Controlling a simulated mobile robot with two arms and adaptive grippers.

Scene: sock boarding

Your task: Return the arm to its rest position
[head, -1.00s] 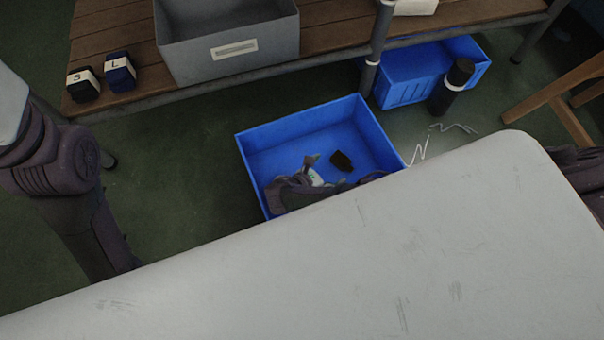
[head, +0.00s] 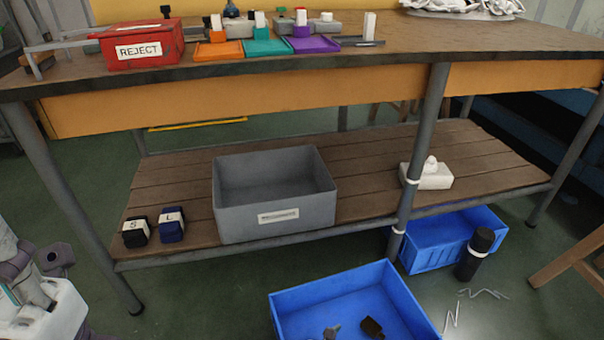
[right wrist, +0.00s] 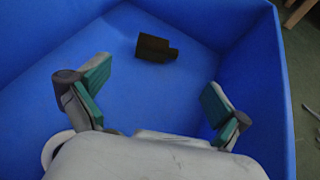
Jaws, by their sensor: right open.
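My right gripper (right wrist: 155,85) is open and empty inside the blue bin (right wrist: 265,75) in the right wrist view, its teal-padded fingers wide apart. A small dark brown item (right wrist: 155,48) lies on the bin floor beyond the fingertips, apart from them. In the head view a small grey tip of this gripper (head: 331,332) shows at the bottom edge, inside the blue bin (head: 350,283), left of the dark item (head: 372,328). What looks like my left gripper (head: 35,285) is at the lower left edge, partly cut off; its opening is unclear.
A bench with a lower shelf (head: 345,165) stands ahead. The shelf carries a grey bin (head: 275,222), blocks marked S (head: 136,232) and L (head: 171,225), and a white box (head: 427,176). A red REJECT box (head: 142,45) is on top. Another blue bin (head: 428,255) and a black cylinder (head: 475,255) are on the floor.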

